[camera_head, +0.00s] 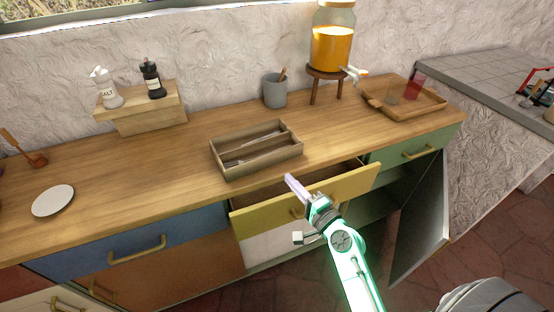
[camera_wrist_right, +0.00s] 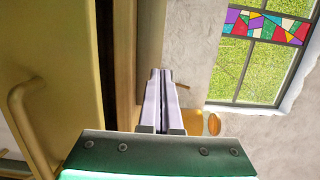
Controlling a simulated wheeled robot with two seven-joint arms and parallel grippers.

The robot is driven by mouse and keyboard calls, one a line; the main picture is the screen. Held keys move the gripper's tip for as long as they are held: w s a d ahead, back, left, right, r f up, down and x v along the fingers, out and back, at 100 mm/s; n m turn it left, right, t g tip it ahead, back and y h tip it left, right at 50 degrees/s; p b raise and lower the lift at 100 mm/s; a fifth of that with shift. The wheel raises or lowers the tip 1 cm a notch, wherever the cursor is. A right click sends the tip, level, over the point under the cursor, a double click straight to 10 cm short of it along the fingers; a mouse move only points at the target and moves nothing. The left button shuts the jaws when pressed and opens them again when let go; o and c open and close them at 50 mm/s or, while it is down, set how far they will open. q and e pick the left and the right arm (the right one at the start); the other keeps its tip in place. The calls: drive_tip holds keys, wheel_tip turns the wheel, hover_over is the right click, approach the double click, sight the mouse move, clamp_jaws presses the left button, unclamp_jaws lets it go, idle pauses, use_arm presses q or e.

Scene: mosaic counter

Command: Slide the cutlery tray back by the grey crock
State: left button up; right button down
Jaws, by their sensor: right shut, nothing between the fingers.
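The wooden cutlery tray (camera_head: 231,171) sits on the counter near its front edge, with cutlery lying in its compartments. The grey crock (camera_head: 275,92) stands behind it and to the right, near the wall, with a wooden handle sticking out. The tray and the crock are apart. My right gripper (camera_head: 290,181) is shut and empty, in front of the tray's front right corner, over the open yellow drawer. In the right wrist view its two fingers (camera_wrist_right: 162,100) are together. My left gripper is not in view.
The yellow drawer (camera_head: 345,187) stands open below the tray, and a cabinet door (camera_head: 422,220) hangs open at right. A wooden riser (camera_head: 150,118) with salt and pepper is at left. A juice dispenser (camera_head: 332,45) and serving tray (camera_head: 430,104) stand right of the crock.

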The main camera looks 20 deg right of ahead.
sight(269, 157)
drive_tip(key=p+x, duration=0.1)
drive_tip(key=x, duration=0.7)
drive_tip(key=shift+w+d+p, duration=0.1)
drive_tip(key=shift+w+p, duration=0.05)
drive_tip(key=shift+p, duration=0.2)
drive_tip(key=shift+w, duration=0.45)
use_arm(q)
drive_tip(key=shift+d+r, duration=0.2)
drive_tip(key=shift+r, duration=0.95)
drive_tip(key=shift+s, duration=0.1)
use_arm(e)
drive_tip(key=shift+s, duration=0.1)
